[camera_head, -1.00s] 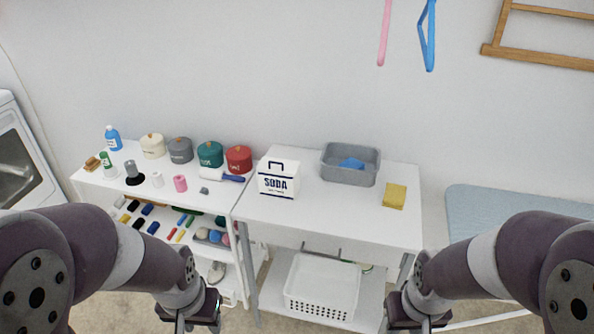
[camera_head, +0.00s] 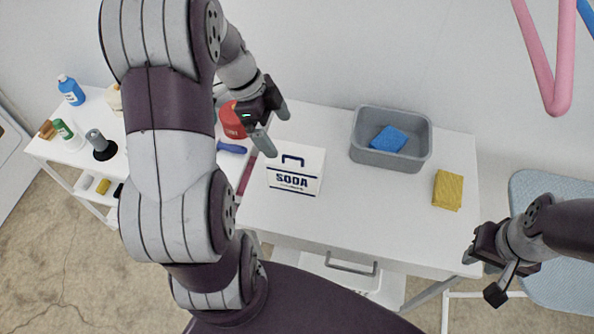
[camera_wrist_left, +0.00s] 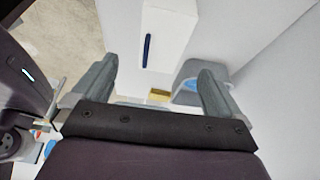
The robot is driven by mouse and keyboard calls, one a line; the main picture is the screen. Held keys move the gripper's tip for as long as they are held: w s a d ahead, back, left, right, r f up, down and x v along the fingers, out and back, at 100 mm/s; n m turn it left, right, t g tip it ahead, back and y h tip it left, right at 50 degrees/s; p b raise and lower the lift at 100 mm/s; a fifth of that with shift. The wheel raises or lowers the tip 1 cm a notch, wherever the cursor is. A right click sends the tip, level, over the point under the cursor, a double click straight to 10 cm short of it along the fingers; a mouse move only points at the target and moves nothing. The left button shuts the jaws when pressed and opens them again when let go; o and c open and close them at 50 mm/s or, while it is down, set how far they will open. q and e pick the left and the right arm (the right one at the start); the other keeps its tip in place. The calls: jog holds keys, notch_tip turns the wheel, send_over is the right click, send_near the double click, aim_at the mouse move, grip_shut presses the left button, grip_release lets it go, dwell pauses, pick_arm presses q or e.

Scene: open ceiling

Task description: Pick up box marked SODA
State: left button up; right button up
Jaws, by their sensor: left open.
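The white SODA box (camera_head: 295,170), with dark lettering and a dark handle mark on top, stands upright on the white table (camera_head: 330,225). My left gripper (camera_head: 275,131) is open and empty, above and just behind the box's left side in the head view. In the left wrist view the white box (camera_wrist_left: 168,35) with its dark handle strip shows ahead, between and beyond the open fingers (camera_wrist_left: 160,88). My right gripper (camera_head: 488,273) is at the right, off the table's front right corner, apart from the box; its fingers are apart and hold nothing visible.
A grey bin (camera_head: 392,158) with a blue sponge (camera_head: 390,139) stands right of the box, and a yellow sponge (camera_head: 448,190) lies further right. A red canister (camera_head: 232,120) and a blue-handled brush (camera_head: 231,148) are close on the left. The table's middle front is clear.

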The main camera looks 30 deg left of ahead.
aim_at(290, 154)
pick_arm(q)
jog(key=x, duration=0.8)
jog(key=a+p+x, duration=0.1)
jog(key=x, duration=0.3)
jog(key=shift+w+f, duration=0.1)
jog(key=c, duration=1.7)
grip_shut()
